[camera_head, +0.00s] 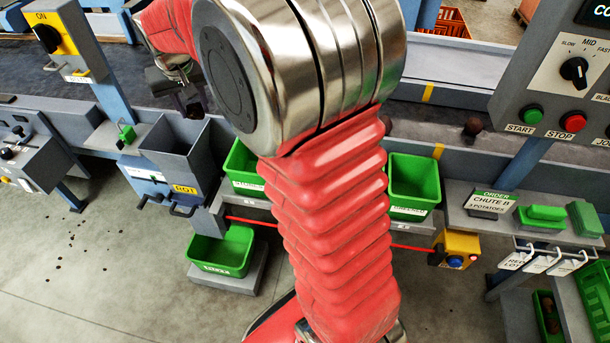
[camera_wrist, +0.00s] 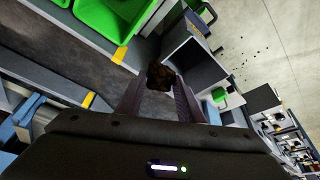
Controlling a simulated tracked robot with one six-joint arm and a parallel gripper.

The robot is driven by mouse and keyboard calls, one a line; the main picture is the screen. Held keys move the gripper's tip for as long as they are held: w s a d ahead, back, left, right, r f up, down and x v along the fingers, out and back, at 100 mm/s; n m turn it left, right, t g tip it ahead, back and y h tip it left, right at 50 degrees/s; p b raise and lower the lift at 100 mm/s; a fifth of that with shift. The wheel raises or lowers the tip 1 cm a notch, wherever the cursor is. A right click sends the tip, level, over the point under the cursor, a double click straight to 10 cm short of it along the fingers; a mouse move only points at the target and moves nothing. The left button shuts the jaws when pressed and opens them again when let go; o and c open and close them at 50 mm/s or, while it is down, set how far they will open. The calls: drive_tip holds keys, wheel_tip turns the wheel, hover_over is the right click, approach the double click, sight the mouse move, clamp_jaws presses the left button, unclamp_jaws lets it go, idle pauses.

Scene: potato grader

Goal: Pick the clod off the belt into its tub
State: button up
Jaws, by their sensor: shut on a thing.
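The clod (camera_wrist: 161,76) is a dark brown, rough lump between the fingertips of my gripper (camera_wrist: 160,88) in the wrist view. My gripper is shut on it. In the head view my gripper (camera_head: 192,108) hangs at the left, over the near edge of the belt (camera_head: 55,65) and just above the grey bin marked ROT (camera_head: 187,165); the clod cannot be told apart there. Green tubs stand below the belt: one behind my arm (camera_head: 243,182), one right of it (camera_head: 414,190), and one lower on a stand (camera_head: 222,251). Their labels are too small to read surely.
A yellow ON switch post (camera_head: 52,38) stands left of my gripper. A control panel (camera_head: 570,80) with START and STOP buttons is at the right. Dark lumps (camera_head: 472,126) show near the belt's right part. My arm hides the middle. The floor at lower left is clear apart from crumbs.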

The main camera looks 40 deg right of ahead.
drive_tip(key=s+d+f+m, duration=0.1)
drive_tip(key=s+d+f, duration=0.3)
drive_tip(key=s+d, duration=0.6)
drive_tip(key=s+d+f+m, duration=0.1)
drive_tip(key=s+d+f, duration=0.3)
drive_tip(key=s+d, duration=0.5)
drive_tip(key=shift+s+d+f+h, duration=0.2)
drive_tip(key=shift+s+d+h, duration=0.2)
drive_tip(key=shift+s, duration=0.6)
drive_tip(key=shift+f, duration=0.15)
drive_tip(key=shift+f, duration=2.85)
drive_tip(key=o, duration=1.2)
drive_tip(key=shift+c, duration=0.2)
